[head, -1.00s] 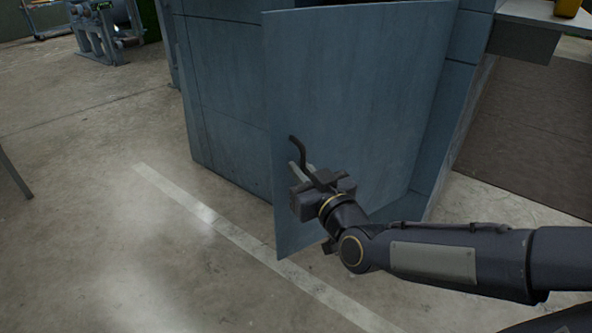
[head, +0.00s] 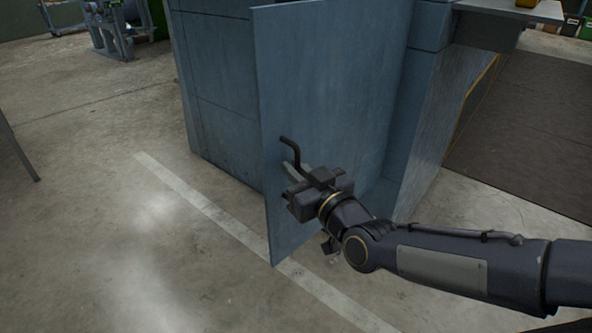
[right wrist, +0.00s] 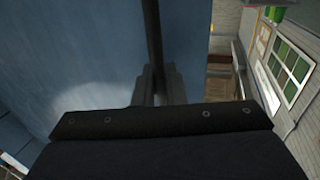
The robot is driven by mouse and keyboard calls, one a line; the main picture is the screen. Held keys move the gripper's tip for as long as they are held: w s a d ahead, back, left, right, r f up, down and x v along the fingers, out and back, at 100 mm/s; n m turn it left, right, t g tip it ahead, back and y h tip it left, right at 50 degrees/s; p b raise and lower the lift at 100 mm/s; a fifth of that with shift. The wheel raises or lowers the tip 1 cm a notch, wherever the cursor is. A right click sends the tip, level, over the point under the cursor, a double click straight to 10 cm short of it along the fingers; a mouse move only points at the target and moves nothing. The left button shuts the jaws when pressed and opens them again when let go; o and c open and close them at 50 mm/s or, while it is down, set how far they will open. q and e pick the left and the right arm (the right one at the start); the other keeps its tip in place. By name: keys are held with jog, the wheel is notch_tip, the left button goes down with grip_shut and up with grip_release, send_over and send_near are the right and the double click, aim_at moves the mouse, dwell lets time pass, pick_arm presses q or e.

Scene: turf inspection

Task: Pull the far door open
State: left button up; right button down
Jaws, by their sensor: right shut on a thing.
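The far door (head: 320,90) is a flat blue-grey panel standing swung out from the blue cabinet (head: 225,95) in the head view. A dark bent handle (head: 291,148) sits near its free edge. My right gripper (head: 289,170) is shut on the handle, with its arm coming in from the right. In the right wrist view, the fingers (right wrist: 160,85) close around the dark handle bar (right wrist: 153,40), and the blue door face (right wrist: 85,55) fills the left side. My left gripper is not in view.
A pale stripe (head: 215,212) crosses the concrete floor below the door. A dark mat (head: 540,135) lies at the right under a grey shelf (head: 520,12). A machine (head: 112,25) stands at the far left back.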

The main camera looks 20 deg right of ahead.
jog(key=shift+a, duration=0.1)
jog(key=c, duration=1.6)
grip_release()
jog(key=s, duration=0.2)
jog(key=s+p, duration=0.1)
jog(key=s, duration=0.2)
jog(key=s+d+p, duration=0.1)
jog(key=s, duration=0.1)
jog(key=shift+s, duration=0.4)
jog(key=shift+f, duration=0.1)
